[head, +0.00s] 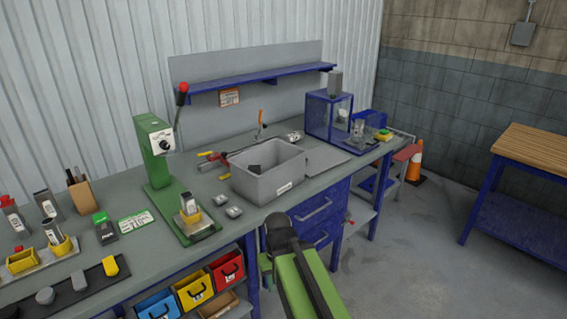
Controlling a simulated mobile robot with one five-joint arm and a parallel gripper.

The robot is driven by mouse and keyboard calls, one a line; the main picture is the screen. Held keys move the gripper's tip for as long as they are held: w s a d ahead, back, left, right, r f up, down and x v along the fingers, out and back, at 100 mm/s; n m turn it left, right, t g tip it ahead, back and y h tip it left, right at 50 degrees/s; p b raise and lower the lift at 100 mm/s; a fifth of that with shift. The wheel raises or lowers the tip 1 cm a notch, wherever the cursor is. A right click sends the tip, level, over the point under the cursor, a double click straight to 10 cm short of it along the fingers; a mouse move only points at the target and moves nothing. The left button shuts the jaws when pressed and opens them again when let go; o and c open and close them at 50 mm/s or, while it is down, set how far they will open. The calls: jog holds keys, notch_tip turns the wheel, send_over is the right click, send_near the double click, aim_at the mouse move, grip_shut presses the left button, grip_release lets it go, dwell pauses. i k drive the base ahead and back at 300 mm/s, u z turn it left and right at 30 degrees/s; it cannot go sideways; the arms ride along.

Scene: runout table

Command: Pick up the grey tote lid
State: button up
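The grey tote lid (326,157) appears to be the flat grey panel lying on the bench just right of the tote, close to the tote's right wall. The open grey tote (262,187) stands at the bench's front edge with a small dark item (256,168) inside. My green and black arm rises from the bottom centre, in front of the blue drawers. Its upper end is a dark rounded part below the tote. No gripper fingers show, so I cannot see their state.
A green lever press (160,165) stands left of the tote. Two small grey pieces (227,205) lie between them. A blue-framed clear box (328,115) stands behind the lid. Colored bins (194,287) sit below the bench. Floor is clear at right, before a wood-topped table (534,150).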

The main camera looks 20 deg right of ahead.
aim_at(319, 159)
jog(key=u, duration=0.8)
jog(key=k, duration=0.1)
jog(key=u, duration=2.35)
jog(key=k, duration=1.45)
jog(key=z, duration=1.75)
jog(key=i, duration=0.95)
jog(key=u, duration=0.05)
